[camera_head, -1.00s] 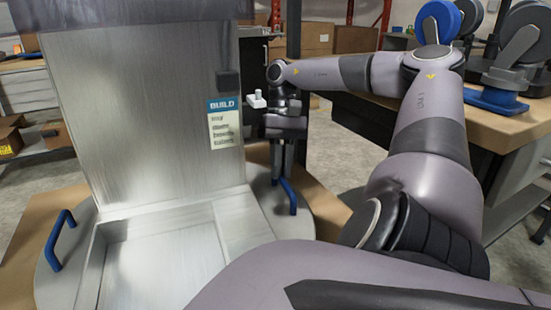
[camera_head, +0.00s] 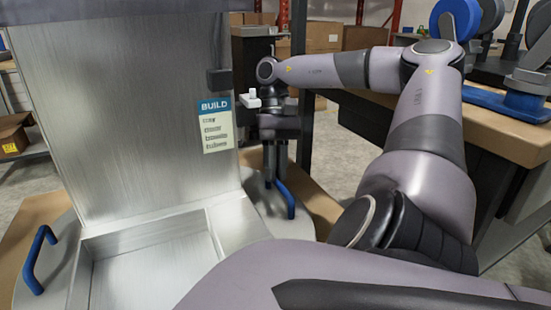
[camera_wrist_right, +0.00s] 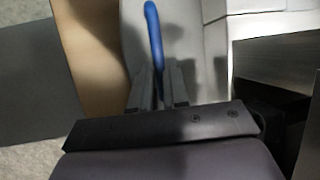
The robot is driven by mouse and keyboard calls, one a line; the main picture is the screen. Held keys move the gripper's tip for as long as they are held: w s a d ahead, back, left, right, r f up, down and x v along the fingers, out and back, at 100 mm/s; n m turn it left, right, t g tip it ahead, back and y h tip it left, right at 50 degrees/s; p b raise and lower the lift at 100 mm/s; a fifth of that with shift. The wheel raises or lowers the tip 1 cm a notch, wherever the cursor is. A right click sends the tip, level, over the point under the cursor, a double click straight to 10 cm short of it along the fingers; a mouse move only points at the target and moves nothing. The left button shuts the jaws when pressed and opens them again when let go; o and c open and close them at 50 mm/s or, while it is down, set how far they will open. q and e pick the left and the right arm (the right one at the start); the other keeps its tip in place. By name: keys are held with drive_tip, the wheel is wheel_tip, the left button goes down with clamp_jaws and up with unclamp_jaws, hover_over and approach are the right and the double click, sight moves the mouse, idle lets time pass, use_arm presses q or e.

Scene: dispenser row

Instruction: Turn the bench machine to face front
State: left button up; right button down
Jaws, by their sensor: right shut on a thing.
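The bench machine (camera_head: 120,110) is a tall brushed-metal panel with a BUILD label (camera_head: 216,125) and a shallow metal tray (camera_head: 150,262). It stands on a round grey turntable (camera_head: 298,225) with blue handles. The left handle (camera_head: 33,262) is free. My right gripper (camera_head: 276,172) points down beside the panel's right edge and is shut on the right blue handle (camera_head: 289,203). In the right wrist view, the handle (camera_wrist_right: 154,35) runs between the fingers (camera_wrist_right: 160,92). My left gripper is not in view.
The turntable rests on a tan bench top (camera_head: 322,208). A second bench (camera_head: 490,125) with blue-based equipment stands at the right. Cardboard boxes (camera_head: 325,45) are on shelves behind. Grey floor shows between the benches.

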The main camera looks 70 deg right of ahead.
drive_tip(key=shift+w+d+r, duration=0.1)
drive_tip(key=shift+w+d, duration=0.05)
drive_tip(key=shift+w, duration=0.05)
drive_tip(key=c, duration=1.1)
unclamp_jaws()
use_arm(q)
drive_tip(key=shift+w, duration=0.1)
drive_tip(key=p, duration=0.1)
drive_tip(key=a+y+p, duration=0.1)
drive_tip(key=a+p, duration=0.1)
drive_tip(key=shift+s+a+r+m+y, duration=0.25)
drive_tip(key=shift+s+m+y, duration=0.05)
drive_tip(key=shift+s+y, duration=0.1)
use_arm(e)
drive_tip(key=v, duration=0.7)
